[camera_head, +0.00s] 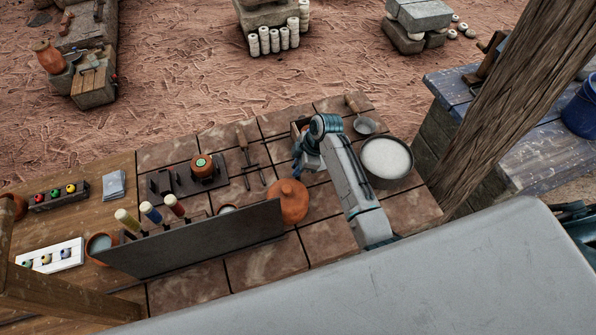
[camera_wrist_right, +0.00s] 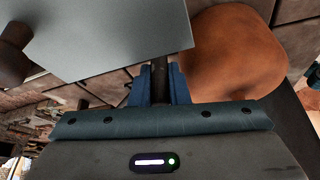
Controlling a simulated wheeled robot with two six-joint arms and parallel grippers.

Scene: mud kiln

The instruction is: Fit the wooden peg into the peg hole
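My right gripper (camera_head: 303,166) is low over the tiled part of the bench, just above the lidded clay pot. In the right wrist view its two blue fingers (camera_wrist_right: 161,82) are close together on a narrow dark brown rod (camera_wrist_right: 160,78), which looks like the wooden peg. In the head view the gripper and arm hide the rod. I cannot make out the peg hole for certain. A dark block (camera_head: 162,184) with a round clay piece with a green top (camera_head: 202,166) stands to the left. My left gripper is not in view.
A grey upright panel (camera_head: 200,240) and the clay pot (camera_head: 290,201) stand near the gripper. A pan of white material (camera_head: 386,160) is right of my arm. Coloured-top tools (camera_head: 150,212) stand behind the panel. Bare tiles (camera_head: 262,262) lie in front.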

